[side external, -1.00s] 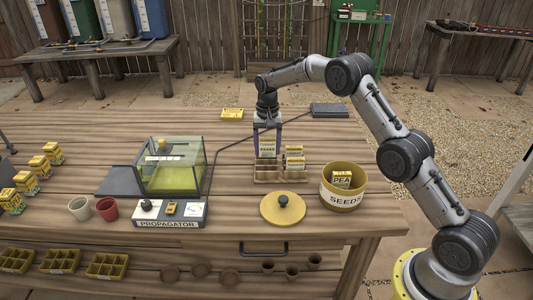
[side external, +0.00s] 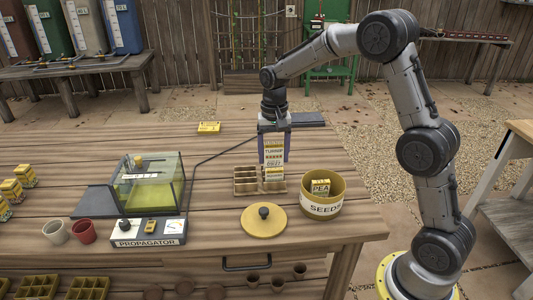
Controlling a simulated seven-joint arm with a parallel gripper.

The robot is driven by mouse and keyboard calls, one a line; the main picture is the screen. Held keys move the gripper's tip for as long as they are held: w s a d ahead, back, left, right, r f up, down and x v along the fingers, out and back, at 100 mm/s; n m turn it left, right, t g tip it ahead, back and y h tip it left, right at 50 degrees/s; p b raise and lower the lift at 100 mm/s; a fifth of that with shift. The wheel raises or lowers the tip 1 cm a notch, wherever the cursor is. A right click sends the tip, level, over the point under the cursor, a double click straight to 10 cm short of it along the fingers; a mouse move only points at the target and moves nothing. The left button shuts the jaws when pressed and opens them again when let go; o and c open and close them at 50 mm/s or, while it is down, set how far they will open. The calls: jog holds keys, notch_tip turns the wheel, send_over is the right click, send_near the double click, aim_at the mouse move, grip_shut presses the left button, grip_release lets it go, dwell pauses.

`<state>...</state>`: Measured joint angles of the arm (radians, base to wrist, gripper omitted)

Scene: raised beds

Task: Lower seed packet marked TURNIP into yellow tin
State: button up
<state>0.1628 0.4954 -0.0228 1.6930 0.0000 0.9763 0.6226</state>
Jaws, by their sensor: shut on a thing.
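My gripper (side external: 273,158) is shut on the seed packet marked TURNIP (side external: 273,148), a white and yellow packet held upright. It hangs above and behind the right part of a small wooden rack (side external: 246,187). A second packet (side external: 273,174) stands in the rack's right part and overlaps the lower end of the held one, so I cannot tell their exact gap. The round yellow tin (side external: 322,209), marked SEEDS, stands open to the right of the rack. A packet marked PEA (side external: 320,187) is inside it, its top showing.
The yellow lid (side external: 264,228) with a black knob lies in front of the rack. A glass-sided propagator (side external: 150,190) stands to the left, with a dark cable running behind the rack.

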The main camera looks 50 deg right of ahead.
jog(key=s+d+r, duration=0.3)
jog(key=s+r, duration=0.1)
jog(key=s, duration=0.3)
jog(key=s+d+f, duration=0.2)
jog(key=s+f, duration=0.1)
jog(key=s, duration=0.4)
jog(key=shift+s+d+f, duration=0.15)
jog(key=shift+s+f, duration=0.1)
jog(key=shift+f, duration=0.1)
jog(key=shift+f, duration=0.1)
jog(key=shift+f, duration=4.1)
jog(key=shift+f, duration=2.4)
